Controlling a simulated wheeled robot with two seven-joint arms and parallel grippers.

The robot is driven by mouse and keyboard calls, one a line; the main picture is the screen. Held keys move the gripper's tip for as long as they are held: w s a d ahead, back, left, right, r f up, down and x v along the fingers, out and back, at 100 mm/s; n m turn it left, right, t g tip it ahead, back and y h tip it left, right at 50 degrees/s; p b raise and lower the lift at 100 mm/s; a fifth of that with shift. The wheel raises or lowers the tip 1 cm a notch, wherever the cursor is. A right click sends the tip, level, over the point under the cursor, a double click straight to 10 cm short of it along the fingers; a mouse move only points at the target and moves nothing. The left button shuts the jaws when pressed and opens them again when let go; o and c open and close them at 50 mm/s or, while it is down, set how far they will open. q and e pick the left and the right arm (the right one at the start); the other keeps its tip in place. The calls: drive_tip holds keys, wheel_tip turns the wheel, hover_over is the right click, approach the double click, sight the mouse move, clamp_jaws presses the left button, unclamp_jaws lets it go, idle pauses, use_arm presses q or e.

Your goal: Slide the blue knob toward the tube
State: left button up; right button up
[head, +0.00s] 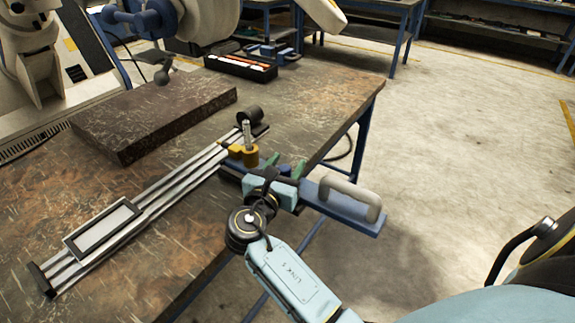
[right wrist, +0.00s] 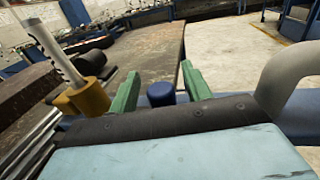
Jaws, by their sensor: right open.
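The blue knob (right wrist: 160,94) stands between the two green fingers of my right gripper (right wrist: 158,88) in the right wrist view, with visible gaps on both sides. In the head view, my right gripper (head: 283,172) is over the blue bar (head: 340,208) and mostly hides the knob. A dark cylinder (head: 250,115), possibly the tube, sits at the far end of the metal rail; it also shows in the right wrist view (right wrist: 90,58). A yellow bracket (head: 240,152) with a silver post is left of my open right gripper. My left gripper is not in view.
A grey handle (head: 348,194) rises from the blue bar, right of my gripper. The rail (head: 150,200) carries a pale rectangular frame (head: 103,228). A dark stone slab (head: 155,118) lies behind it on the worn table. Open floor lies to the right.

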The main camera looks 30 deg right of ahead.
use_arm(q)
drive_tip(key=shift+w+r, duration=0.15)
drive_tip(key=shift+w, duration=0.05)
use_arm(e)
drive_tip(key=shift+w+d, duration=0.25)
drive_tip(key=shift+d, duration=0.15)
clamp_jaws()
